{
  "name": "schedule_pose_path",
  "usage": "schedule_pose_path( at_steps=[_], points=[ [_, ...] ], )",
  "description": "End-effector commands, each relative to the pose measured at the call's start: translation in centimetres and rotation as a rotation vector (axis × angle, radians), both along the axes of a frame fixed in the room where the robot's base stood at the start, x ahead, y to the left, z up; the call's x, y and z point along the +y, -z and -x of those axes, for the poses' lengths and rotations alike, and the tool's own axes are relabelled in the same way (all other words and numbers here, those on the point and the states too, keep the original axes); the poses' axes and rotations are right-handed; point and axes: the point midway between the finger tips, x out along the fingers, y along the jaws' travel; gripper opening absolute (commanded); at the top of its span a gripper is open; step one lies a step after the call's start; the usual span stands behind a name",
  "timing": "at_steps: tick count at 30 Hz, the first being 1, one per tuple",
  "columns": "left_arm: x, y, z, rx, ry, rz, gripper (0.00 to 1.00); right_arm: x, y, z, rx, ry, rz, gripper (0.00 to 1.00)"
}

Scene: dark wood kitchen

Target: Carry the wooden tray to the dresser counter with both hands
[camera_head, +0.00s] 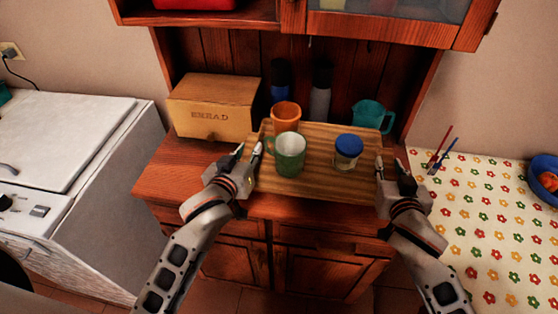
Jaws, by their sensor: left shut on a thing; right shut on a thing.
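The wooden tray (318,182) is in the middle of the head view, over the reddish-brown dresser counter (165,178). I cannot tell whether it touches the counter. On it stand a green mug (291,158) and a jar with a blue lid (347,154). An orange cup (286,116) stands upright at its back left. My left gripper (248,156) is shut on the tray's left edge. My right gripper (388,168) is shut on its right edge. The fingertips are partly hidden by the gripper bodies.
A bread box (213,108) stands left of the tray. Two dark-topped bottles (320,95) and a teal cup (371,117) stand behind it. The dresser's upper cabinet (390,28) overhangs the back. A white appliance (65,140) is at left, a flowered table (490,220) at right.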

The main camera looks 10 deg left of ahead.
Motion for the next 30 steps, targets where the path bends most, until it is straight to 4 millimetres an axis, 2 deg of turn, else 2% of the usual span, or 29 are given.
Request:
schedule_pose_path(
  at_steps=[17,30],
  points=[
    [0.1,0.0,-0.1,-0.005,-0.001,-0.002,0.0,-0.1,0.0,0.0,-0.003,0.003,0.005,0.0],
    [0.1,1.6,-0.1,-0.005,-0.001,-0.002,0.0,-0.2,1.7,0.0,-0.003,0.003,0.005,0.0]
  ],
)
